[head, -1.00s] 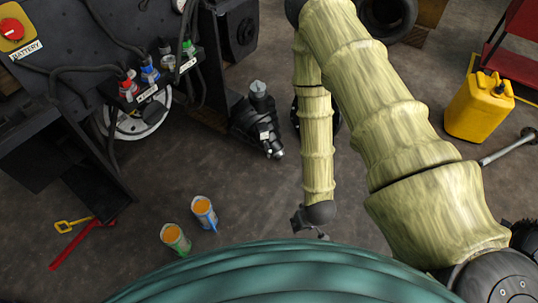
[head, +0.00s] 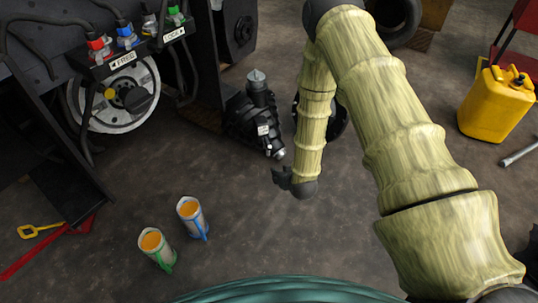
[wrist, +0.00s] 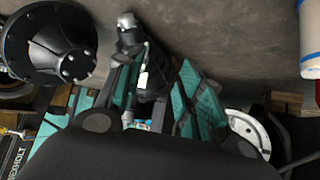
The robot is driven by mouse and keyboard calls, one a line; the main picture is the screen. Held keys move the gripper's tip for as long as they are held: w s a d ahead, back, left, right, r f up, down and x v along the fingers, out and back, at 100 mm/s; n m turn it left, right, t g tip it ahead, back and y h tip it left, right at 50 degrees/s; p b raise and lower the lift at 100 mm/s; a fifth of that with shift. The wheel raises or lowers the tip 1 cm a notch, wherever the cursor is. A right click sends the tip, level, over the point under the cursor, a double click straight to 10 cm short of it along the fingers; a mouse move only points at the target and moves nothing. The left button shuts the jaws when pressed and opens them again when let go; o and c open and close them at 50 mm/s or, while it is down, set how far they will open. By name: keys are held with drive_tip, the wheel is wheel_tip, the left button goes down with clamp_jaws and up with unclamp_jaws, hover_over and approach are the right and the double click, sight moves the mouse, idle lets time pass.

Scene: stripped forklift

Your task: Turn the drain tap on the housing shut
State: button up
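The black housing (head: 245,115) stands on the floor beside the forklift, with a small white label on its side. A grey metal fitting (head: 275,151) sticks out at its near lower end; it seems to be the drain tap, but its handle position is too small to tell. In the wrist view the housing (wrist: 152,85) shows beyond and between my fingers, and a silver fitting (wrist: 127,22) shows at the top. My gripper (head: 279,176) is just in front of the fitting, apparently apart from it. In the wrist view my gripper (wrist: 160,85) is open, its teal pads apart, with nothing visibly held.
The forklift frame (head: 40,130) with red, blue and green couplings and a wheel hub (head: 88,100) is at left. A yellow canister (head: 495,103) is at right. Open floor lies before the housing.

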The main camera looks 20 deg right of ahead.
sight(269, 145)
drive_tip(key=w+f+t+b, duration=0.1)
drive_tip(key=w+f+b, duration=0.1)
drive_tip(key=w+b, duration=0.3)
drive_tip(key=w+d+f+t+b, duration=0.1)
drive_tip(key=w+f+b, duration=0.2)
drive_tip(key=w, duration=0.7)
drive_tip(key=w+d+f+t+b, duration=0.1)
drive_tip(key=w+f+b, duration=0.1)
drive_tip(key=w+b, duration=0.5)
drive_tip(key=shift+w+f+t, duration=0.4)
drive_tip(key=shift+w, duration=0.1)
clamp_jaws()
